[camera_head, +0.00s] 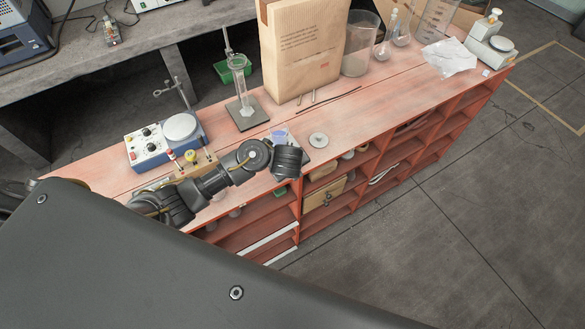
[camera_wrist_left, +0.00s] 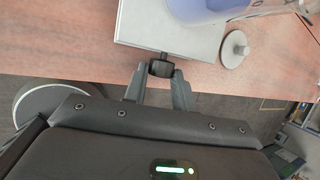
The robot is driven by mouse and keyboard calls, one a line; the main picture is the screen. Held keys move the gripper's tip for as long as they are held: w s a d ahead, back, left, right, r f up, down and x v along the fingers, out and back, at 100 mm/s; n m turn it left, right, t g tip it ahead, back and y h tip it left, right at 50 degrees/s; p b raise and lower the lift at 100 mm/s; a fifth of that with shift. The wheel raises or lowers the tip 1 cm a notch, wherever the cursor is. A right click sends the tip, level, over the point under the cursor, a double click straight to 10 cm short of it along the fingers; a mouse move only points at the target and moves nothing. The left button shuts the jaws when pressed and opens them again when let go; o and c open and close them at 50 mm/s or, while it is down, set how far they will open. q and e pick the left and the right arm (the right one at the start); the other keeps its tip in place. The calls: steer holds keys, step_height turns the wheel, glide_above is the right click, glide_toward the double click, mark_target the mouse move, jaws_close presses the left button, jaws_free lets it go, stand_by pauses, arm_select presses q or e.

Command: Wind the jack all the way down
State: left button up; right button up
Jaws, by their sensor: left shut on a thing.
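The jack shows in the left wrist view as a flat pale plate (camera_wrist_left: 150,30) with a dark knob (camera_wrist_left: 162,68) at its near edge. A clear bluish vessel (camera_wrist_left: 205,10) stands on or over the plate. My left gripper (camera_wrist_left: 162,80) has its two fingers on either side of the knob and is shut on it. In the head view my left arm reaches in from the left, and its dark hand (camera_head: 287,160) hides most of the jack. How high the plate stands is hard to tell. My right gripper is not in view.
A slotted metal disc (camera_head: 318,140) lies just right of the jack. A blue and white instrument (camera_head: 150,146) stands left of my arm. A stand with a glass cylinder (camera_head: 246,112) and a large paper bag (camera_head: 303,50) stand behind. The bench front has open shelves.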

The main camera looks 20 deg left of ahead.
arm_select(q)
steer(key=o, duration=1)
steer(key=shift+r, duration=0.1)
steer(key=shift+s+d+r+p, duration=0.1)
steer(key=shift+s+r+p, duration=0.15)
steer(key=shift+p, duration=0.1)
steer(key=a+p+v, duration=0.1)
steer(key=v, duration=0.9)
steer(key=shift+d, duration=0.35)
